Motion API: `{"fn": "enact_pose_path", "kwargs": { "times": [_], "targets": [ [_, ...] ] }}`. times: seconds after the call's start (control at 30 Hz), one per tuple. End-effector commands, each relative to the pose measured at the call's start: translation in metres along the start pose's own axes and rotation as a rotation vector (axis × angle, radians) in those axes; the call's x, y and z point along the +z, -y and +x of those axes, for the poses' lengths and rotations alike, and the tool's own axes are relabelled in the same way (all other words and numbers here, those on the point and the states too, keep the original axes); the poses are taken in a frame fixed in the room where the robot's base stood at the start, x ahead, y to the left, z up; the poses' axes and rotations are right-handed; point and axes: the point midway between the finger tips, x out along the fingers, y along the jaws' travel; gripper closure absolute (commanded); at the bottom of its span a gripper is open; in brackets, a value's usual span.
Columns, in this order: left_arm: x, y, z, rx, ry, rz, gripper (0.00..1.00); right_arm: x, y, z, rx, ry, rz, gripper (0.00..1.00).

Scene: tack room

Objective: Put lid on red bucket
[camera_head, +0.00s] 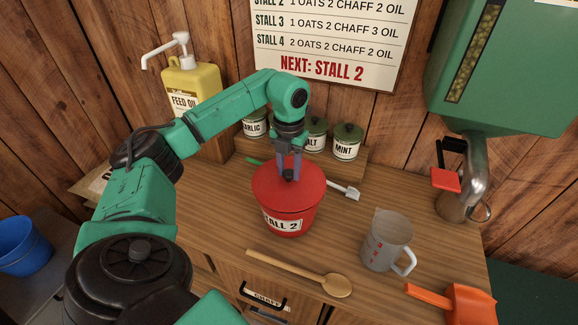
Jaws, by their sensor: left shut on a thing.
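The red bucket (289,222) stands upright on the wooden counter, with a white label ending in "ALL 2" on its front. A red lid (272,183) covers its top and looks level. My left gripper (288,177) points down at the middle of the lid and is shut on a part there, likely the lid's handle, which the fingers mostly hide. I cannot tell whether the lid's rim is fully seated. My right gripper is out of view.
A clear measuring jug (386,243), a wooden spoon (305,273) and an orange scoop (462,305) lie right and front of the bucket. Green-lidded tins (347,142) and a yellow oil jug (192,88) stand behind. A green dispenser (510,75) hangs at right.

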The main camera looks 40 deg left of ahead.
Motion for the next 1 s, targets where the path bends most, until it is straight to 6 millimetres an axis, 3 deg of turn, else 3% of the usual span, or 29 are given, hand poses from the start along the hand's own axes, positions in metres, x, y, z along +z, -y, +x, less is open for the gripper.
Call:
{"fn": "enact_pose_path", "kwargs": {
  "times": [0.8,0.83,0.87,1.0],
  "targets": [
    [0.0,0.0,0.013,0.0,0.001,0.0,1.0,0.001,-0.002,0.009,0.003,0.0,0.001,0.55],
    [0.0,0.0,0.013,0.0,0.001,0.0,0.56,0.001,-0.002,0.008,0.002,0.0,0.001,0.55],
    [0.0,0.0,0.012,0.0,0.001,0.0,0.47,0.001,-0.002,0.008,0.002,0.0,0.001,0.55],
    [0.0,0.0,0.012,0.0,0.001,0.0,0.47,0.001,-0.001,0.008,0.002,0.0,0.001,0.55]
  ]
}}
